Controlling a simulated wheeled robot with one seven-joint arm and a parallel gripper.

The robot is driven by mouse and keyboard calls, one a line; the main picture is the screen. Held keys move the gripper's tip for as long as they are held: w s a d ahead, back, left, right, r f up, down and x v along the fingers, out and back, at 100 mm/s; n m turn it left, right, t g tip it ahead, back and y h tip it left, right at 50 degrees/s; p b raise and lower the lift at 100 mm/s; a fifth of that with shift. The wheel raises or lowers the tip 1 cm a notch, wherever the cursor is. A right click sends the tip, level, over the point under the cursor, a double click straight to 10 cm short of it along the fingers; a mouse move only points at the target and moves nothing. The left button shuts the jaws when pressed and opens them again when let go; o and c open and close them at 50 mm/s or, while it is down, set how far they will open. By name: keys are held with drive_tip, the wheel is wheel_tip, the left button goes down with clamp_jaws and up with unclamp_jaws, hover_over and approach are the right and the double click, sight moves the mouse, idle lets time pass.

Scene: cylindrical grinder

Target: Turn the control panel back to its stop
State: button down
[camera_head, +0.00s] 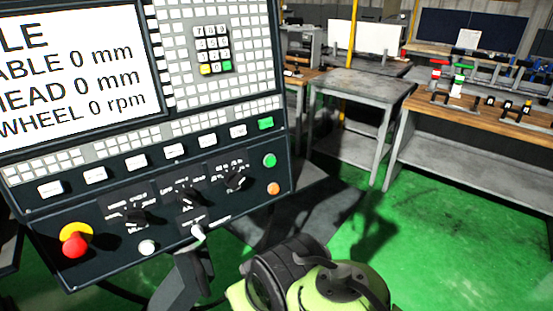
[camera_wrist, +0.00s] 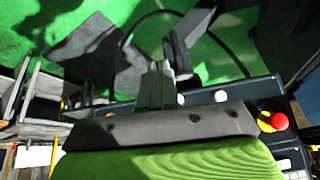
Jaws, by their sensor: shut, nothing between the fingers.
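The control panel (camera_head: 110,170) fills the left of the head view, tilted, with a lit screen, keys, dark knobs and a red stop button (camera_head: 75,244). Its lower edge and the same red button (camera_wrist: 278,121) show at the right of the wrist view. A dark grey angled bar (camera_head: 182,278) stands below the panel's lower edge. It also shows just beyond my fingertips in the wrist view (camera_wrist: 180,50). My gripper (camera_wrist: 157,82) is shut and empty, close to this bar. I cannot tell whether they touch. In the head view my fingers cannot be made out.
A grey metal table (camera_head: 358,88) stands behind, right of the panel. A wooden workbench (camera_head: 490,108) with several small parts stands at the right. The green floor (camera_head: 430,240) between them and the panel is open. A dark cable (camera_wrist: 135,28) curves across the wrist view.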

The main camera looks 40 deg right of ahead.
drive_tip(key=w+d+f+m+y+p, duration=0.15)
drive_tip(key=w+d+f+m, duration=0.25)
drive_tip(key=w, duration=0.4)
drive_tip(key=m+t+h+p, duration=0.2)
drive_tip(key=m+t, duration=0.9)
drive_tip(key=m, duration=0.3)
approach(285, 171)
drive_tip(key=w, duration=0.4)
drive_tip(key=w+f, duration=0.1)
drive_tip(key=w, duration=0.1)
drive_tip(key=shift+w+d+f, duration=0.1)
drive_tip(key=shift+w+d, duration=0.15)
drive_tip(key=shift+w, duration=0.15)
drive_tip(key=shift+w+a+n, duration=0.1)
drive_tip(key=shift+w+n, duration=0.05)
drive_tip(key=shift+n, duration=0.15)
